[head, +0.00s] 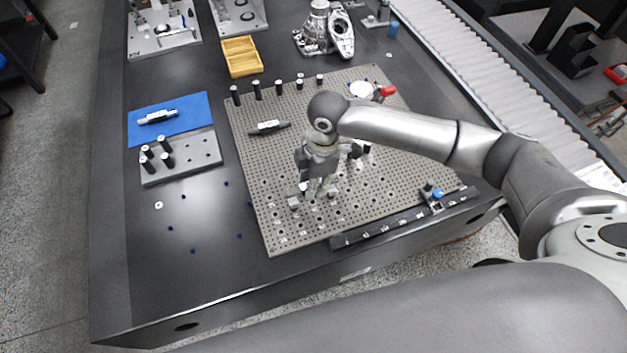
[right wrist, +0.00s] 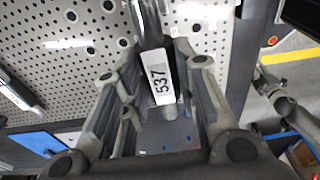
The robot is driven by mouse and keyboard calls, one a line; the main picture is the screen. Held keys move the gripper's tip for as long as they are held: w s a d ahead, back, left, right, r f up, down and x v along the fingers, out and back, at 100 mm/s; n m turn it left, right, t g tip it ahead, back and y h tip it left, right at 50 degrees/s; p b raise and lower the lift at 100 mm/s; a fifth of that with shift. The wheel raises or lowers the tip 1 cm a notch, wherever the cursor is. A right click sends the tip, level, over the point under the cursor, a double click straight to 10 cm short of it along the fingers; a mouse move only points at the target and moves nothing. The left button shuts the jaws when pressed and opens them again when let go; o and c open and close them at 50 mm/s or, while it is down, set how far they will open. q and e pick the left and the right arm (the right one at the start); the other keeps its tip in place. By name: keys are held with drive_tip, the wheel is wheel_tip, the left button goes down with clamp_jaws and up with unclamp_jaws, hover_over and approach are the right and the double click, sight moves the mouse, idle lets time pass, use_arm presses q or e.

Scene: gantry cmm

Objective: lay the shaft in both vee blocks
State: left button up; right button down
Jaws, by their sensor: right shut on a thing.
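My right gripper (head: 318,185) is over the perforated plate (head: 290,225), pointing down. In the right wrist view it (right wrist: 160,100) is shut on the shaft (right wrist: 150,30), a metal cylinder with a white label reading 537. In the head view the gripper mostly hides this shaft. A small grey block (head: 294,202) shows beside the fingers at the left. I cannot tell whether it is a vee block, or whether the shaft touches anything below. My left gripper is not in view.
Another labelled shaft (head: 268,127) lies on the plate, and one (head: 157,116) lies on a blue mat (head: 195,105). Several black posts (head: 256,90) line the plate's back edge. A dark rail (head: 400,220) runs along its front. A yellow tray (head: 241,57) stands behind.

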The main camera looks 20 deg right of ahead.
drive_tip(key=shift+w+f+b, duration=0.1)
drive_tip(key=shift+f+b, duration=0.5)
drive_tip(key=shift+f, duration=0.05)
drive_tip(key=shift+r+p, duration=0.1)
drive_tip(key=shift+p, duration=0.2)
drive_tip(key=shift+p, duration=0.3)
idle(0.6)
drive_tip(key=shift+p, duration=0.55)
idle(0.4)
